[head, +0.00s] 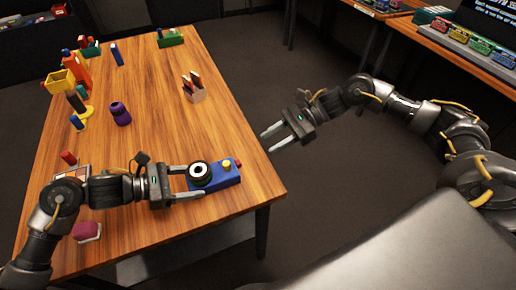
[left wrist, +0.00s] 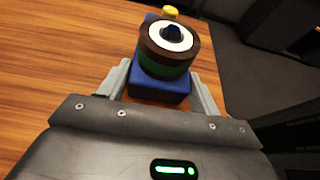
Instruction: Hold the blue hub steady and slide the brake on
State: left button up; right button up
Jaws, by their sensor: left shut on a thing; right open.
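The blue hub (head: 226,182) is a box near the table's front right corner. A round black part with a white ring (head: 199,174) sits on its left end, and a yellow knob (head: 227,164) and a small red piece (head: 239,164) are at its right end. My left gripper (head: 196,181) is shut on the blue hub from the left, one finger along each long side. In the left wrist view the hub (left wrist: 158,83) lies between the fingers, with the yellow knob (left wrist: 170,11) behind the round part. My right gripper (head: 272,140) is open and empty, off the table's right edge. I cannot tell which part is the brake.
The wooden table (head: 160,90) has bare room in its middle. A purple object (head: 120,113), a holder with brown-handled pieces (head: 193,88) and several coloured items stand further back. A dark red object (head: 87,231) lies near the front left. The right edge is clear.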

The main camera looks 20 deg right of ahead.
jog(key=shift+v, duration=1.4)
pick_arm(q)
jog(key=o, duration=1.1)
jog(key=shift+o, duration=0.2)
jog(key=shift+a, duration=0.15)
jog(key=v, duration=1.1)
jog(key=shift+a+r, duration=0.15)
jog(key=shift+a, duration=0.25)
jog(key=shift+o, duration=0.4)
